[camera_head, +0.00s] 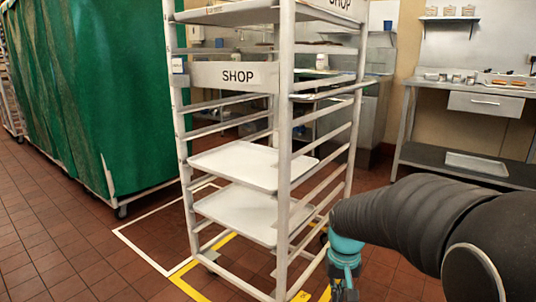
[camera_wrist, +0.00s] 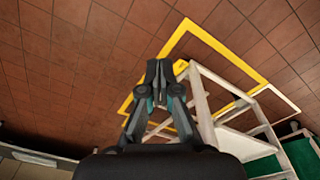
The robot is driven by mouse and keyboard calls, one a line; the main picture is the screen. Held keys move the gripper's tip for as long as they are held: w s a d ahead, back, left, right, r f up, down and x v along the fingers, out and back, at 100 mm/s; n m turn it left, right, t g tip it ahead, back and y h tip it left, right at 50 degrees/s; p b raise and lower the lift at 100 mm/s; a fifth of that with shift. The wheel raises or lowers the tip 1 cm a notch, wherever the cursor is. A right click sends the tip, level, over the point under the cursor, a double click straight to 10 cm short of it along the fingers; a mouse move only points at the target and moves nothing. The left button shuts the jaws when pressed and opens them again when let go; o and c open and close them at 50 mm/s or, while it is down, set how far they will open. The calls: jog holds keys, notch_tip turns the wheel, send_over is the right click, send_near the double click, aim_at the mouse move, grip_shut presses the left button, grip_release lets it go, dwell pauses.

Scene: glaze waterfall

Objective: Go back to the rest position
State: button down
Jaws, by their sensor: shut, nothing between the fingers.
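My gripper (camera_wrist: 158,80) is shut and empty in the wrist view. It points down over the brown tiled floor, beside the white rack. In the head view my arm reaches in from the right edge. The gripper's fingertips are cut off by the bottom of the head view. The tall white rack (camera_head: 285,135) labelled SHOP stands in front of me, left of my arm. It also shows in the wrist view (camera_wrist: 203,105), right of the fingers.
The rack holds an upper white tray (camera_head: 245,165) and a lower one (camera_head: 243,212). Yellow floor tape (camera_head: 186,285) runs around its base. A green covered cart (camera_head: 120,110) stands at left. A steel table (camera_head: 455,95) stands at back right. Floor at lower left is clear.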

jog(key=s+r+t+p, duration=0.3)
jog(key=s+r+t, duration=0.1)
jog(key=s+r, duration=1)
jog(key=s, duration=0.4)
jog(key=shift+s+a+t+p, duration=0.4)
jog(key=shift+w+d, duration=0.1)
